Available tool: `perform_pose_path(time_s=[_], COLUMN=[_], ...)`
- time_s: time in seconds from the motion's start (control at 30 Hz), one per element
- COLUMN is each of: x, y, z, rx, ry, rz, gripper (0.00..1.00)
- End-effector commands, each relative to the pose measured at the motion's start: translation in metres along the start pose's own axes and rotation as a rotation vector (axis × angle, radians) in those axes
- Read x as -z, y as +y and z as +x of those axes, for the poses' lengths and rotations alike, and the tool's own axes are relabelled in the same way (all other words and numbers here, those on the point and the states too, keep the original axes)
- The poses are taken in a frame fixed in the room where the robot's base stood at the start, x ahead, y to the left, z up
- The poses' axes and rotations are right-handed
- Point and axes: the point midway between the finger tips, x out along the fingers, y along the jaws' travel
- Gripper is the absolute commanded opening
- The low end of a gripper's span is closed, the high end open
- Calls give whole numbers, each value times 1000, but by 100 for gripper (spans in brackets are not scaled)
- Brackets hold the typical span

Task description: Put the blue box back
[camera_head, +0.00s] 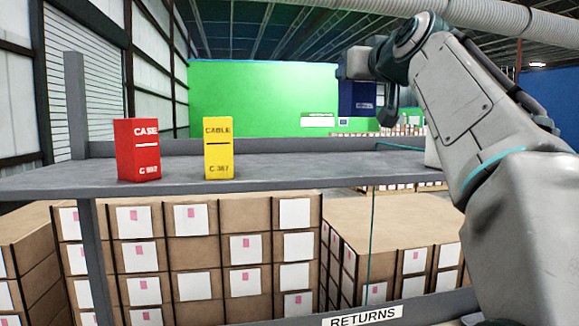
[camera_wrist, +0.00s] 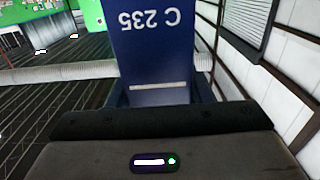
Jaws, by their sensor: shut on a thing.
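The blue box (camera_head: 357,101) is held up in the air beyond the right part of the shelf, above the board's level, in the head view. In the wrist view the blue box (camera_wrist: 155,50) fills the top middle, with "C 235" upside down and a pale line. My gripper (camera_wrist: 160,92) is shut on it, with a dark finger at each side. The grey shelf board (camera_head: 290,171) carries a red box (camera_head: 138,150) marked "CASE" and a yellow box (camera_head: 218,148) marked "CABLE", both upright. The blue box's lower end is clear of the shelf.
Stacked cartons (camera_head: 190,255) stand below. A "RETURNS" label (camera_head: 362,317) marks a lower ledge.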

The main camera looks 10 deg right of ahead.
Motion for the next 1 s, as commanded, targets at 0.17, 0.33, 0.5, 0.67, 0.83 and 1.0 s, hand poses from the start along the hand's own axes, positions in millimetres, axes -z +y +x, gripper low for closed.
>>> perform_pose_path(time_s=[0.17,0.33,0.5,0.67,0.83,1.0], x=[-8,-27,-46,-61,-68,-77], y=[-12,-41,-72,-95,-108,-109], z=[4,15,27,36,40,41], rx=[1,1,-1,-2,0,0], ry=[0,-1,-1,0,2,0], rz=[1,0,-2,-2,-1,0], gripper=[19,19,19,19,19,19])
